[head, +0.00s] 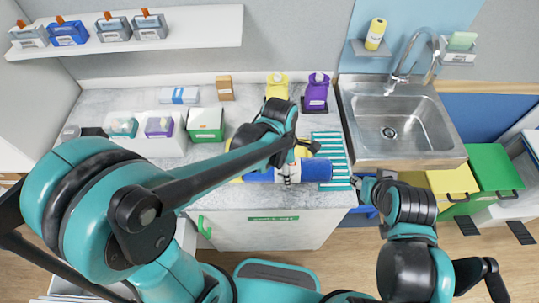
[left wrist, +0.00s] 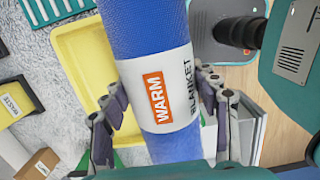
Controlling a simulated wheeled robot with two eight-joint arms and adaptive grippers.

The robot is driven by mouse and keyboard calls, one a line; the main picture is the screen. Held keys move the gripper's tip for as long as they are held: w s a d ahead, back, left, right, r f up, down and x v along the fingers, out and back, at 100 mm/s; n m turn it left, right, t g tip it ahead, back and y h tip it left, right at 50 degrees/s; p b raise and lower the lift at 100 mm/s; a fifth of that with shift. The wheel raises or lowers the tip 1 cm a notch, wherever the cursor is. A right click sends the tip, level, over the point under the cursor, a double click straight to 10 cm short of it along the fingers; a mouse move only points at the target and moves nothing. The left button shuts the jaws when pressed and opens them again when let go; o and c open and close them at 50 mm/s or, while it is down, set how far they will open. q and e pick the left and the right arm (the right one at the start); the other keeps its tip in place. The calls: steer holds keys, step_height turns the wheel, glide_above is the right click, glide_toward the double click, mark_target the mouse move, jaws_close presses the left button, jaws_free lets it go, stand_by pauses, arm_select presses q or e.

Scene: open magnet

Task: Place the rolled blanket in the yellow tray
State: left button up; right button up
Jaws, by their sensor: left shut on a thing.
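The rolled blanket (head: 316,170) is a blue cylinder with a white label band. In the left wrist view the blanket (left wrist: 148,30) runs between the fingers, and its label reads "WARM BLANKET". My left gripper (head: 288,172) is shut on it around the label; the gripper also shows in the wrist view (left wrist: 162,108). The yellow tray (left wrist: 68,42) shows beside and behind the blanket in the wrist view. In the head view my arm and the blanket hide most of the tray (head: 236,180). My right gripper (head: 362,184) is small at the counter's right edge; its jaws are unclear.
A teal-striped rack (head: 330,147) lies right of the tray area. A green-and-white box (head: 206,124), a yellow bottle (head: 277,87) and a purple bottle (head: 316,92) stand behind. The sink (head: 402,118) is to the right. The counter's front edge is close to the blanket.

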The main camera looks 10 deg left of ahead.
arm_select(q)
steer(key=w+a+f+b, duration=0.1)
steer(key=w+a+f, duration=0.5)
steer(key=w+a, duration=0.1)
steer(key=shift+f+b, duration=0.1)
steer(key=shift+b, duration=0.3)
steer(key=shift+f+b, duration=0.55)
steer(key=shift+f, duration=1.45)
steer(key=shift+f, duration=0.1)
steer(key=o, duration=1.6)
